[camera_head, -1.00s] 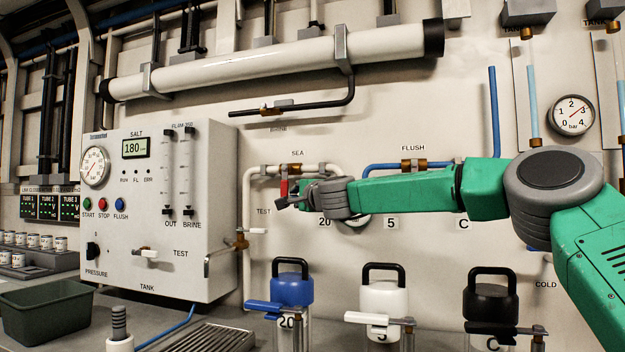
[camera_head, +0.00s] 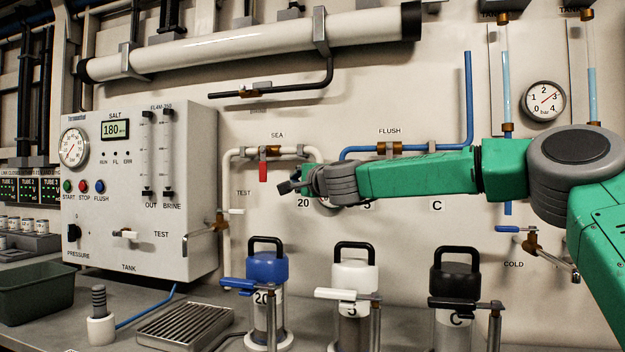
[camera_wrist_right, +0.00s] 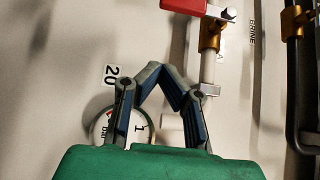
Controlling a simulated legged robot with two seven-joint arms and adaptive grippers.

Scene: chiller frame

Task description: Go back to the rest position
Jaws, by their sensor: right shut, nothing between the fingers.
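My right arm in green reaches in from the right in the head view. Its dark gripper (camera_head: 286,187) is in front of the wall, to the lower right of the red valve handle (camera_head: 263,172) under the SEA label. It touches nothing that I can see. In the right wrist view the gripper's two fingers (camera_wrist_right: 158,72) come together at the tips with nothing between them. A gauge (camera_wrist_right: 112,128) lies behind the fingers, partly hidden, and the red handle (camera_wrist_right: 197,6) shows at the top. My left gripper is not in view.
A white control panel (camera_head: 135,215) stands on the left. Blue- (camera_head: 266,268), white- (camera_head: 355,278) and black-capped (camera_head: 456,270) canisters stand below my arm. A green bin (camera_head: 35,295) and a drain grate (camera_head: 190,325) are on the counter. A blue COLD valve (camera_head: 508,229) sits below the forearm.

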